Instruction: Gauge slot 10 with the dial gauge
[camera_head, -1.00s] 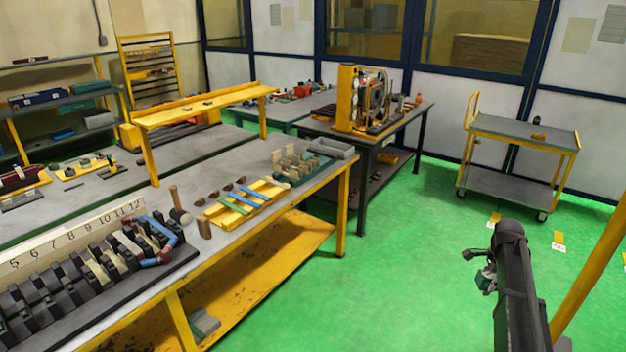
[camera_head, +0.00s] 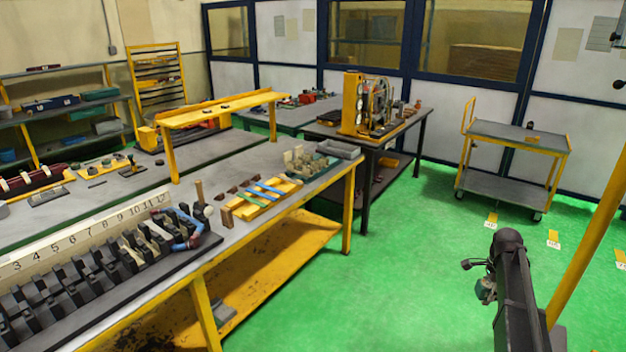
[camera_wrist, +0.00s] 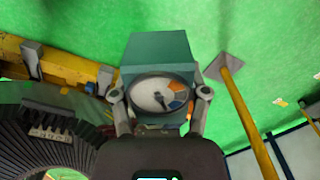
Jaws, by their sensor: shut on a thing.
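The dial gauge (camera_wrist: 158,80) is a teal block with a round white dial, orange and blue sectors and a dark needle. My gripper (camera_wrist: 160,98) is shut on it in the wrist view, one finger on each side. In the head view my gripper and the gauge (camera_head: 486,288) hang over green floor at lower right, well away from the bench. The dark slotted stator model (camera_head: 90,270) lies on the near bench at lower left. Its number strip (camera_head: 75,238) shows the number 10 near its far end. Blue and red coil loops (camera_head: 190,232) lie by that end.
The bench (camera_head: 245,232) also carries a mallet, a yellow rack with blue strips and a grey tray. A machine table (camera_head: 395,127), a cart (camera_head: 518,133) and a yellow post (camera_head: 590,245) stand around open green floor. A dark toothed ring (camera_wrist: 45,140) fills the wrist view's lower left.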

